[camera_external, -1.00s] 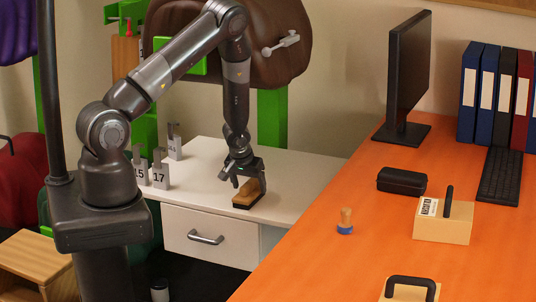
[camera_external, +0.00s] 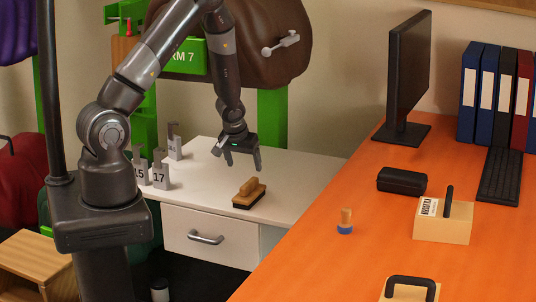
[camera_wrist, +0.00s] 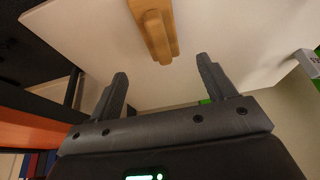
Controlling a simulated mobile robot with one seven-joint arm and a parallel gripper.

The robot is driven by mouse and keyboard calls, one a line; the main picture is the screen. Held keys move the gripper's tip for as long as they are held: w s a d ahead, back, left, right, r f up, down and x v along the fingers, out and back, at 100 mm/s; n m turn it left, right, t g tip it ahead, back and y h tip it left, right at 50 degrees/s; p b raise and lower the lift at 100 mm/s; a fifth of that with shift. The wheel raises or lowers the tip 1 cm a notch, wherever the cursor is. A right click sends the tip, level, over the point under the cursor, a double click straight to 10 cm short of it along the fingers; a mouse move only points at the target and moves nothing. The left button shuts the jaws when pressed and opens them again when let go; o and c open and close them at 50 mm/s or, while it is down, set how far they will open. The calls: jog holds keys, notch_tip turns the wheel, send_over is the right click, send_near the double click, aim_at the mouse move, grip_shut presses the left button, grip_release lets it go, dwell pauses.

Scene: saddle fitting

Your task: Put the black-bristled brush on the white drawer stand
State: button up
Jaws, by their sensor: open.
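The brush (camera_external: 249,194) rests on the top of the white drawer stand (camera_external: 290,195), near its front edge, with its tan wooden handle up and dark bristles down. In the wrist view the wooden top of the brush (camera_wrist: 155,28) shows beyond the fingertips; the bristles are hidden there. My gripper (camera_external: 238,162) is open and empty, above the brush and apart from it. Its two spread fingers also show in the wrist view (camera_wrist: 162,70).
Numbered grey metal pieces (camera_external: 160,170) stand on the left of the stand top. The orange desk (camera_external: 300,265) on the right holds a monitor (camera_external: 408,75), a black case (camera_external: 402,181), a small blue-based wooden piece (camera_external: 345,222) and a handled block (camera_external: 443,220). The stand top right of the brush is clear.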

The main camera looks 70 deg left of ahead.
jog(key=s+d+r+m+t, duration=0.1)
jog(key=d+r, duration=0.3)
jog(key=r, duration=0.4)
jog(key=s+d+r+m+h, duration=0.1)
jog(key=d+r, duration=0.3)
jog(key=r, duration=0.4)
jog(key=s+d+r+m+t, duration=0.1)
jog(key=d+r, duration=0.3)
jog(key=r, duration=0.4)
jog(key=s+d+r+m+h, duration=0.1)
jog(key=s+d+r+m, duration=0.2)
jog(key=s+d+r, duration=0.3)
jog(key=s+d+r+m+h, duration=0.1)
jog(key=s+d+r+m, duration=0.2)
jog(key=s+d+r, duration=0.4)
jog(key=s, duration=0.5)
